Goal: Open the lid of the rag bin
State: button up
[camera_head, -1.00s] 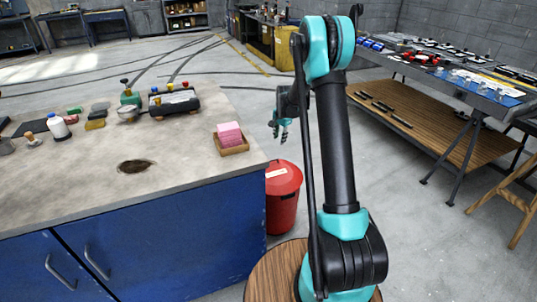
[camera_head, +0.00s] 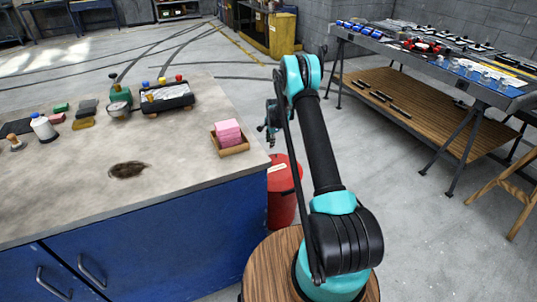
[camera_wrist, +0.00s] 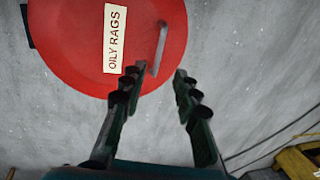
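The rag bin (camera_head: 283,203) is a red can on the floor by the right end of the workbench, partly hidden behind my arm in the head view. In the wrist view its round red lid (camera_wrist: 80,45) is down, with an "OILY RAGS" label (camera_wrist: 114,40) and a light metal bar handle (camera_wrist: 159,48) near its right side. My gripper (camera_wrist: 161,70) is open and empty, its fingers apart just below the handle in that picture. The left fingertip overlaps the lid's edge; the right one lies over floor. I cannot tell whether either touches. In the head view my gripper (camera_head: 268,134) is small.
The workbench (camera_head: 195,180) stands left of the bin, with a pink block (camera_head: 228,132) in a wooden tray near its corner. A long table (camera_head: 480,88) stands at the right. The floor between is clear.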

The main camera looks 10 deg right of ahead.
jog(key=f, duration=0.3)
jog(key=w+f, duration=0.1)
jog(key=f, duration=0.6)
jog(key=shift+w+a, duration=0.3)
jog(key=shift+w, duration=0.1)
grip_shut()
